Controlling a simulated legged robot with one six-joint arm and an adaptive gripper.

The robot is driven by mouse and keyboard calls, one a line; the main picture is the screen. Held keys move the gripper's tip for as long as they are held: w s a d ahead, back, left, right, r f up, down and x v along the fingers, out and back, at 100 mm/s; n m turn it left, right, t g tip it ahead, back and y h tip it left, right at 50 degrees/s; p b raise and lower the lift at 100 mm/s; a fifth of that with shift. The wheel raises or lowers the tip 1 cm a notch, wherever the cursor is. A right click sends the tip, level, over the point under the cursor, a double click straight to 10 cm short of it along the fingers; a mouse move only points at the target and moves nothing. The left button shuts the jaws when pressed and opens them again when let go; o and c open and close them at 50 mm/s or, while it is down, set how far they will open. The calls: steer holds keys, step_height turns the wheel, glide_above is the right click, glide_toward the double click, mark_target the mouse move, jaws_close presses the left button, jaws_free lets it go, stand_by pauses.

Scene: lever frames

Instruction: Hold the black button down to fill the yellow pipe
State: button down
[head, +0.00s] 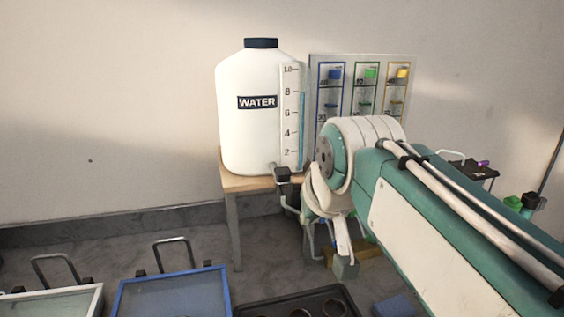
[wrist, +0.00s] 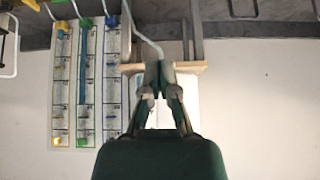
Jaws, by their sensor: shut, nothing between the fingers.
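The white water tank (head: 250,110) stands on a wooden stand (head: 245,185) in the head view. A black block (head: 283,174), which looks like the black button, sits at the tank's outlet. The yellow-framed pipe column (head: 398,88) is on the panel at the back right, its lower part hidden by my arm. In the wrist view, the yellow column (wrist: 62,85) is at the far left. My gripper (wrist: 160,68) is shut and empty, its tips in front of the wooden stand. The black block cannot be made out there, and contact with it cannot be told.
The gauge panel (head: 312,90) also carries blue-framed and green-framed columns; the green one (wrist: 86,80) shows a long blue strip in the wrist view. A blue-rimmed tray (head: 125,298) and a black tray (head: 245,312) lie in front.

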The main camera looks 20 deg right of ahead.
steer(key=w+r+t, duration=0.1)
steer(key=w+r, duration=0.8)
steer(key=r, duration=0.3)
steer(key=shift+w+r+t, duration=0.15)
steer(key=shift+r+t, duration=0.15)
steer(key=shift+r, duration=0.1)
steer(key=shift+d+f, duration=0.1)
steer(key=shift+d, duration=0.05)
glide_above(281, 167)
steer(key=s, duration=0.2)
steer(key=f, duration=0.6)
steer(key=shift+s+f, duration=0.2)
steer(key=shift+f, duration=0.2)
step_height(281, 167, down, 3)
steer(key=shift+w+f, duration=0.1)
steer(key=shift+f, duration=0.5)
